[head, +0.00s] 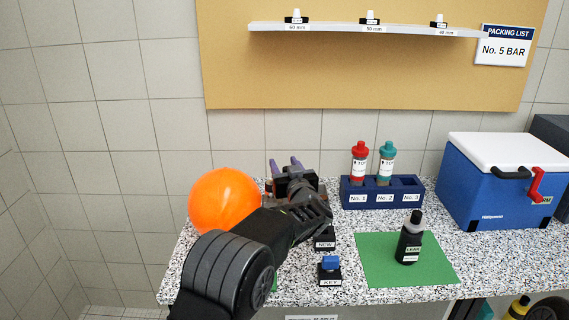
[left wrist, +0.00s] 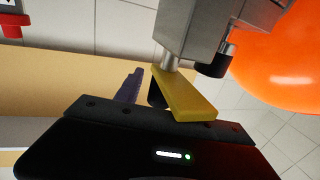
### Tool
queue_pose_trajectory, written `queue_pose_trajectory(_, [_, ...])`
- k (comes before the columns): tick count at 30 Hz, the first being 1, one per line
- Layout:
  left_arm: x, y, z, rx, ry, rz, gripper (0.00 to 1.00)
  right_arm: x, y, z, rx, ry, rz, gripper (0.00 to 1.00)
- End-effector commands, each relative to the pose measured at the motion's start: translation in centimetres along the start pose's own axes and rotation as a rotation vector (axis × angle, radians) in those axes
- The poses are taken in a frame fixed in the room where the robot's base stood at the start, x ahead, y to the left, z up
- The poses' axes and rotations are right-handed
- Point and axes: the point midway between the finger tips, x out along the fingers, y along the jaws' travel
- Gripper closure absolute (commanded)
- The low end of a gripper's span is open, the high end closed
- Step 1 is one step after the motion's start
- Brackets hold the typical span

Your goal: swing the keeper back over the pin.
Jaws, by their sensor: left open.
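A flat yellow bar that looks like the keeper (left wrist: 185,95) shows in the left wrist view, close in front of my gripper's palm. It hangs at a short metal post (left wrist: 168,61) below a grey block (left wrist: 207,25). A black knob (left wrist: 214,63) is beside it; I cannot tell which part is the pin. My left gripper (head: 287,163) is open, its purple fingers pointing away at the back of the counter. One purple finger (left wrist: 130,87) shows left of the yellow bar; the other is not clear. In the head view the keeper is hidden by my arm. My right gripper is out of view.
An orange ball (head: 224,200) is close left of my left arm. A blue rack (head: 382,193) with red and teal bottles, a green mat (head: 380,268) with a black bottle (head: 410,240), small labelled blocks (head: 329,271) and a blue cooler (head: 497,190) stand to the right.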

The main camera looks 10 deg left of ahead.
Motion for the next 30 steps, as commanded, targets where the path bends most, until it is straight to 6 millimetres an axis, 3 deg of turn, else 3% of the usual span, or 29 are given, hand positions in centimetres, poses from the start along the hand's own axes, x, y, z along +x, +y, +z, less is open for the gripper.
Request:
queue_pose_trajectory(6, [-0.01, 0.01, 0.04, 0.000, 0.000, 0.000, 0.55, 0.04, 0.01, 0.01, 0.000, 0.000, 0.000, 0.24])
queue_pose_trajectory(22, [-0.04, 0.03, 0.02, 0.000, 0.000, 0.001, 0.99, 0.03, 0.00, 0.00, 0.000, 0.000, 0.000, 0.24])
queue_pose_trajectory(30, [-0.04, 0.03, 0.02, 0.000, 0.000, 0.001, 1.00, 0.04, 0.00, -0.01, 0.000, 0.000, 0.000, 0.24])
